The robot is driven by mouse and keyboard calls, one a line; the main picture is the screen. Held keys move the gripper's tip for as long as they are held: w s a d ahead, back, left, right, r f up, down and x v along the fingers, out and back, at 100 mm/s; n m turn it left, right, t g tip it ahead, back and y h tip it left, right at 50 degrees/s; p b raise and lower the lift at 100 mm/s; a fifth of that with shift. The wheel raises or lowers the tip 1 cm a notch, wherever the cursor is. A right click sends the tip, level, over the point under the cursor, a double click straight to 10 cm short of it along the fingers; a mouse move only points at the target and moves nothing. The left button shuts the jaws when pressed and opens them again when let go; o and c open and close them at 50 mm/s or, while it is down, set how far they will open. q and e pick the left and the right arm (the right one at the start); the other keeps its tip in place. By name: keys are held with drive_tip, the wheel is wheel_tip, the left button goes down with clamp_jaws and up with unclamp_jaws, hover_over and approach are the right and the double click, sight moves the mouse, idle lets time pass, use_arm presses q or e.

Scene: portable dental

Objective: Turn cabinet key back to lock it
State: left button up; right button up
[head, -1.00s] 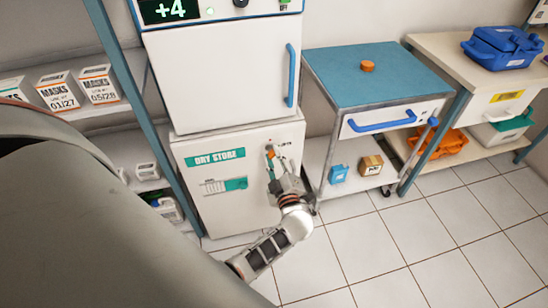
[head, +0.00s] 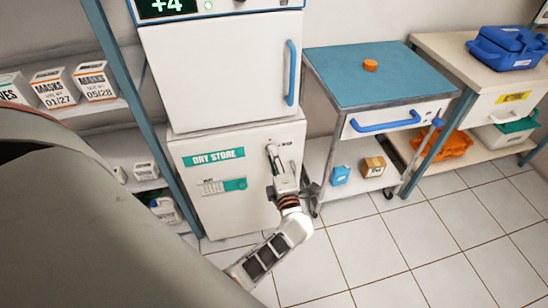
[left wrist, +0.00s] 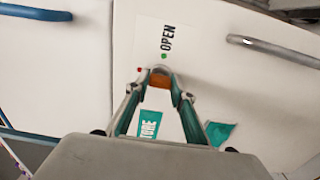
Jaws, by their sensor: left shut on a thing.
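The white cabinet (head: 210,213) with the green "DRY STORE" label stands low in the middle of the head view. In the left wrist view its door shows an "OPEN" mark (left wrist: 167,38), a green dot (left wrist: 164,57) and a red dot (left wrist: 139,69). My left gripper (head: 272,153) is at the door's upper right. In the left wrist view its fingertips (left wrist: 160,76) are shut on the orange key (left wrist: 159,82). The fingers hide part of the key and its lock, so I cannot tell the key's exact angle. My right gripper is not in view.
A white fridge (head: 220,75) with a blue handle stands on the cabinet. A blue-topped trolley (head: 335,85) is close on the right, and a shelf with mask boxes (head: 55,90) is on the left. The tiled floor (head: 400,245) in front is clear.

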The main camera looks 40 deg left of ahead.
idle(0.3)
use_arm(q)
drive_tip(key=o, duration=1.1)
